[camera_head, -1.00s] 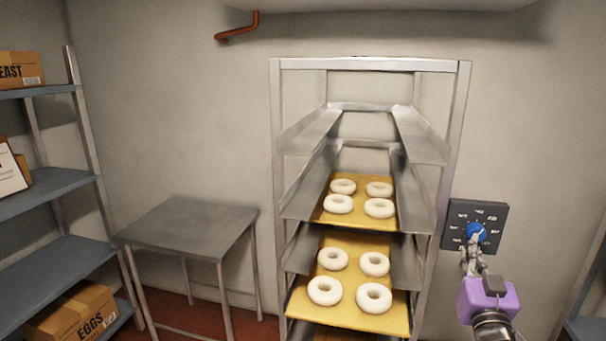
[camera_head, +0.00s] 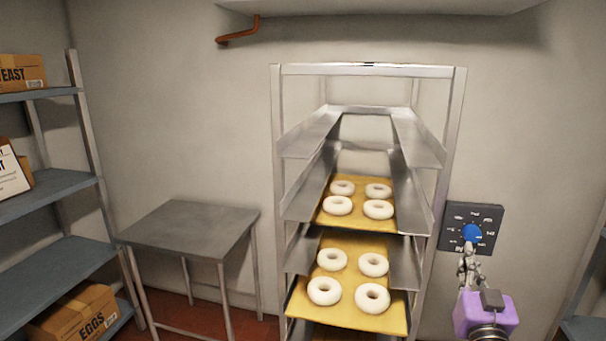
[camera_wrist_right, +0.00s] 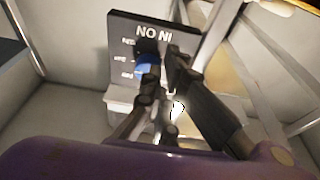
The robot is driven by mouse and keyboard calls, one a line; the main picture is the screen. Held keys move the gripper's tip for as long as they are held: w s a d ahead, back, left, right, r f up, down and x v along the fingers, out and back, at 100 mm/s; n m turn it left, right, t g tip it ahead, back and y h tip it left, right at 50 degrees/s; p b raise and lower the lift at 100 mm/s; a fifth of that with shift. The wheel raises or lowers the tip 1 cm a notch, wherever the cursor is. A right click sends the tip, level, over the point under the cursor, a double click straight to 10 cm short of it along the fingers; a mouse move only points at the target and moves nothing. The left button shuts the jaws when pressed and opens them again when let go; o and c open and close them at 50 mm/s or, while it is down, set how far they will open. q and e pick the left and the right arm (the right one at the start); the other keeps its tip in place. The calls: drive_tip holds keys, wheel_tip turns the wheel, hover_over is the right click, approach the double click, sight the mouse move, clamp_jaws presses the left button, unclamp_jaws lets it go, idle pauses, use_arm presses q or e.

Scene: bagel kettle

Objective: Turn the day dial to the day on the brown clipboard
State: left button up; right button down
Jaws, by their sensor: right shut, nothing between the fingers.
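The day dial is a blue knob (camera_head: 472,233) on a dark square panel (camera_head: 486,213) with white labels around it, fixed to the wall right of the rack. The labels are too small to read surely in the head view. My right gripper (camera_head: 469,249), with a purple body, is shut and empty just below the knob. In the right wrist view, the fingers (camera_wrist_right: 160,70) stand in front of the panel (camera_wrist_right: 125,30) and partly hide the blue knob (camera_wrist_right: 143,68); I cannot tell whether they touch it. A clipboard with white paper (camera_head: 12,172) is cut off at the left edge. My left gripper is not in view.
A metal rack (camera_head: 455,130) holds yellow trays (camera_head: 350,312) of white bagels, close left of the panel. A bare grey table (camera_head: 190,228) stands left of it. Shelves (camera_head: 60,265) with boxes (camera_head: 75,312) fill the left side.

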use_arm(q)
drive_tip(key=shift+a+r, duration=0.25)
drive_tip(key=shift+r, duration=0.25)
use_arm(e)
drive_tip(key=shift+s+a, duration=0.2)
drive_tip(key=shift+s, duration=0.45)
drive_tip(key=shift+s+a, duration=0.15)
drive_tip(key=shift+s, duration=0.5)
